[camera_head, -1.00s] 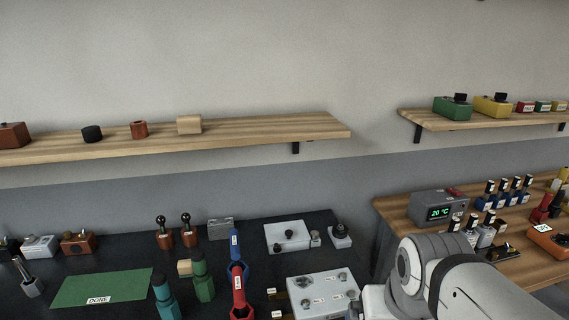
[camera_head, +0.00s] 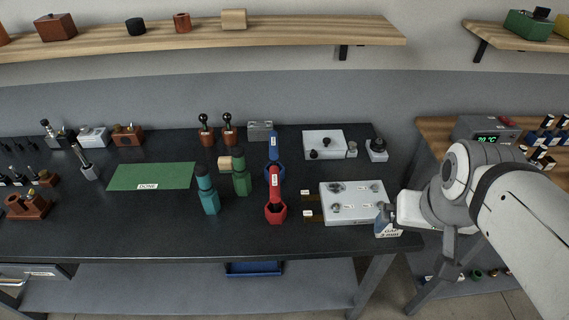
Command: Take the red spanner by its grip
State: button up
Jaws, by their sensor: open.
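A light grey plate with knobs (camera_head: 352,203) lies between my gripper and the red spanner. Green (camera_head: 240,176) and teal (camera_head: 208,196) handled tools stand to the spanner's left. A green mat (camera_head: 150,177) lies further left. The bench (camera_head: 130,230) has free room at the front left.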

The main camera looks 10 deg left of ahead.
aim_at(275, 198)
jog(key=k, duration=1.2)
jog(key=u, duration=0.85)
jog(key=i, duration=1.55)
jog(key=z, duration=0.35)
